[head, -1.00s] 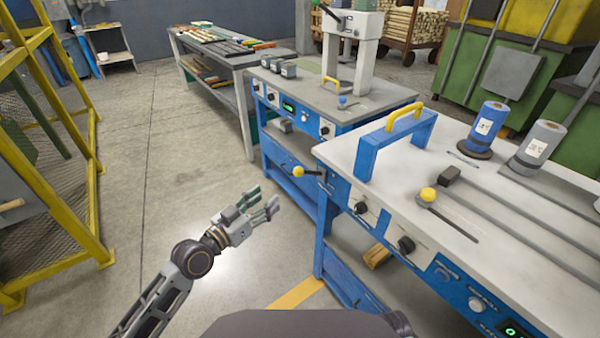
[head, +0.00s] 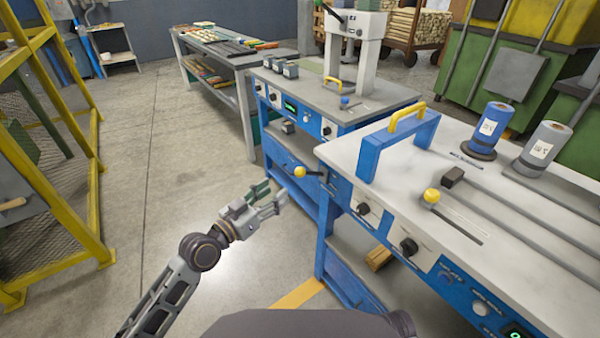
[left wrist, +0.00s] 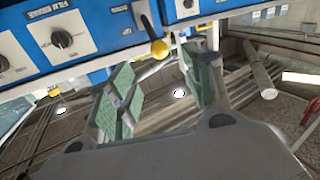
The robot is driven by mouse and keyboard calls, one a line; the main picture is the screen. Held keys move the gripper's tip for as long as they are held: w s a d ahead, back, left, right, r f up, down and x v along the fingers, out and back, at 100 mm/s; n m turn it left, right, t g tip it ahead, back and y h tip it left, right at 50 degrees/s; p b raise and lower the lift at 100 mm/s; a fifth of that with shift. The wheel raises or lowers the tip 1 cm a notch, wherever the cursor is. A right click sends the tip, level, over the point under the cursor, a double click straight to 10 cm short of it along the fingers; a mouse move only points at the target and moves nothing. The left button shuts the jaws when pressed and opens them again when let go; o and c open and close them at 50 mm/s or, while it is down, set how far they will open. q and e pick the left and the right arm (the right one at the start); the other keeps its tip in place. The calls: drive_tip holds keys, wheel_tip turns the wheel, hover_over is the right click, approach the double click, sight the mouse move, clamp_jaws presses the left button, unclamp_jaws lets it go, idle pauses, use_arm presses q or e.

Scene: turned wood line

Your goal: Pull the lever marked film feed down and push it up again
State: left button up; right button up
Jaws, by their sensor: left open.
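A lever with a yellow ball knob (head: 299,171) sticks out from the blue front of the near machine, at its left end. My left gripper (head: 274,193) is open and empty, just left of and a little below the knob in the head view. In the left wrist view its two green-padded fingers (left wrist: 162,82) stand apart, with the knob beyond and between them, apparently not touched. My right gripper is not in view.
A black rotary knob (left wrist: 62,39) sits on a white plate beside the lever. A second yellow-knobbed lever (head: 431,195) stands on the machine's top (head: 395,170). A yellow frame (head: 95,190) stands at the left. The floor between is clear.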

sight(300, 172)
use_arm(q)
drive_tip(key=shift+b+x, duration=0.45)
drive_tip(key=shift+x, duration=5.6)
drive_tip(key=shift+f, duration=0.1)
clamp_jaws()
